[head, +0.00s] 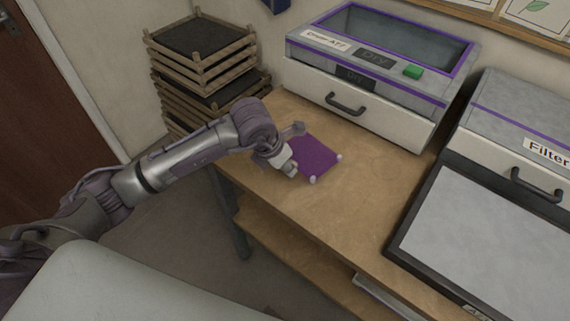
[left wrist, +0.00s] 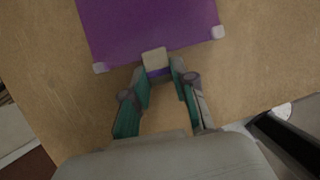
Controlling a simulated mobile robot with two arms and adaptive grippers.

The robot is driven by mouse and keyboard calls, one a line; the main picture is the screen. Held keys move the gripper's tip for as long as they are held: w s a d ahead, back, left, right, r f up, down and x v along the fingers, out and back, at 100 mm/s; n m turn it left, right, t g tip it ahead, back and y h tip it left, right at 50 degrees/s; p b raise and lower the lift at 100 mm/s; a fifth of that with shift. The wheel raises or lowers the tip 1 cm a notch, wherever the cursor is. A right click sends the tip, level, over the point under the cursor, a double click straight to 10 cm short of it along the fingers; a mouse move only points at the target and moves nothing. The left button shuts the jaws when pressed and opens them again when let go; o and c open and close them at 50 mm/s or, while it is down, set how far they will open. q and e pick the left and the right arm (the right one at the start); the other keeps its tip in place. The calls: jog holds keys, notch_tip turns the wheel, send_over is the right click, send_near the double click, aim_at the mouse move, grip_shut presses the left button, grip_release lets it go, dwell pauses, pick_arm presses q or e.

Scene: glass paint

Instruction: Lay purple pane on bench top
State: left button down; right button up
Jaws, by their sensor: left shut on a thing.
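The purple pane (head: 317,157) is a flat square with small pale corner pieces, at the left end of the wooden bench top (head: 335,205). It also shows in the left wrist view (left wrist: 148,28), with a pale tab at its near edge. My left gripper (head: 287,160) is shut on the pane at that near edge, with its fingers on either side of the tab in the left wrist view (left wrist: 160,72). The pane looks flat and level with the bench top; whether it touches the wood I cannot tell. My right gripper is not in view.
A grey box with purple trim and a drawer (head: 350,105) stands behind the pane. A filter unit (head: 520,140) and a dark-framed grey panel (head: 480,245) are at the right. Stacked wooden trays (head: 200,55) stand beyond the bench's left end. The bench middle is clear.

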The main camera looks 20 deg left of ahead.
pick_arm(q)
jog(key=shift+f, duration=0.2)
dwell(0.3)
jog(key=c, duration=0.8)
grip_release()
jog(key=shift+c, duration=0.2)
jog(key=shift+r, duration=0.1)
jog(key=w+p+v, duration=0.1)
jog(key=p+v, duration=0.1)
jog(key=v, duration=0.8)
jog(key=w+d+r+p+v, duration=0.1)
jog(key=w+p+v, duration=0.1)
jog(key=v, duration=0.8)
jog(key=shift+d+r+p, duration=0.25)
jog(key=shift+r+p, duration=0.05)
jog(key=shift+p, duration=0.05)
jog(key=shift+s, duration=0.15)
